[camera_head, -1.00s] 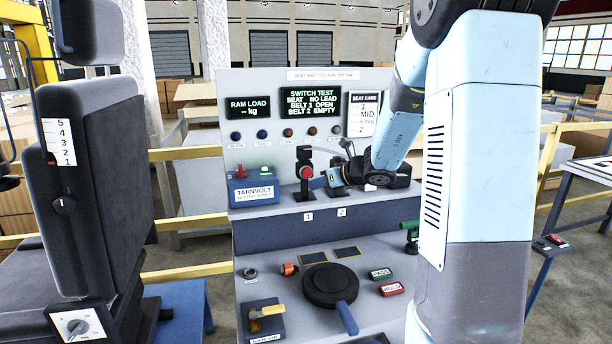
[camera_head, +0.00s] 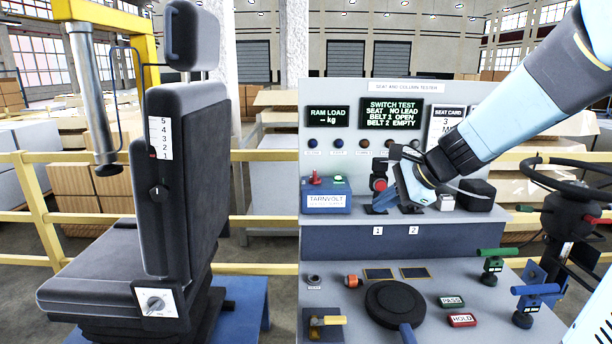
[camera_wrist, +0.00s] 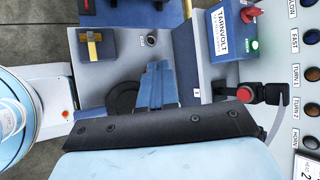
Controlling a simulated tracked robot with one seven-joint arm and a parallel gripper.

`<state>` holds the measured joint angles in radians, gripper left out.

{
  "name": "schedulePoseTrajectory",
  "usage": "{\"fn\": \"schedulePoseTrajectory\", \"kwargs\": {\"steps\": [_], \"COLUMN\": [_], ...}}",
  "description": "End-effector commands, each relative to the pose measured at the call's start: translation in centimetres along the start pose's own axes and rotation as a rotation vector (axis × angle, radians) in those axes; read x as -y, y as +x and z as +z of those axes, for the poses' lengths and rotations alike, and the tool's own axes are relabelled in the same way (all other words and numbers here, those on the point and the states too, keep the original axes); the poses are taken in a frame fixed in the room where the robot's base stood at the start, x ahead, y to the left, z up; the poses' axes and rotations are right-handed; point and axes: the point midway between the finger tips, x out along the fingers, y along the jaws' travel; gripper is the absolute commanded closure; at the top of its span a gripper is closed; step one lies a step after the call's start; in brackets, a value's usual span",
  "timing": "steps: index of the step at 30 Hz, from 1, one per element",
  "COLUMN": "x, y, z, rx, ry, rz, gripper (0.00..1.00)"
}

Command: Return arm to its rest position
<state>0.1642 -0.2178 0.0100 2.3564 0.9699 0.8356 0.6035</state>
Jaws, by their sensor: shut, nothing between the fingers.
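My arm (camera_head: 530,95) reaches in from the upper right in the head view, bent at a dark joint, and ends over the console's raised shelf. My gripper (camera_head: 382,202) is there, near the red-buttoned buckle (camera_head: 379,184). In the wrist view my gripper's blue fingers (camera_wrist: 157,85) are together with nothing between them. The same buckle shows at the right there (camera_wrist: 245,94), apart from the fingers. Whether the gripper touches anything on the shelf is hard to tell.
The tester console (camera_head: 335,240) fills the centre, with a black round pad (camera_head: 394,302) and several switches. A dark seat (camera_head: 185,190) stands left. A steering wheel (camera_head: 575,185) and levers are at right. Yellow rails (camera_head: 265,268) run behind.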

Motion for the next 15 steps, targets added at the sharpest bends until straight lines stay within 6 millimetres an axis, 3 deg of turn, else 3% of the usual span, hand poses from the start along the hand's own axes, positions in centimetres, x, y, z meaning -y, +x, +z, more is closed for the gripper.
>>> {"fn": "schedulePoseTrajectory", "kwargs": {"steps": [6,15], "x": [-4.8,-10.6], "y": [-3.7,-8.9], "z": [2.4,2.9], "rx": [-0.102,-0.262], "ry": [-0.458,-1.05], "rz": [0.114,0.302], "gripper": [1.0,1.0]}}
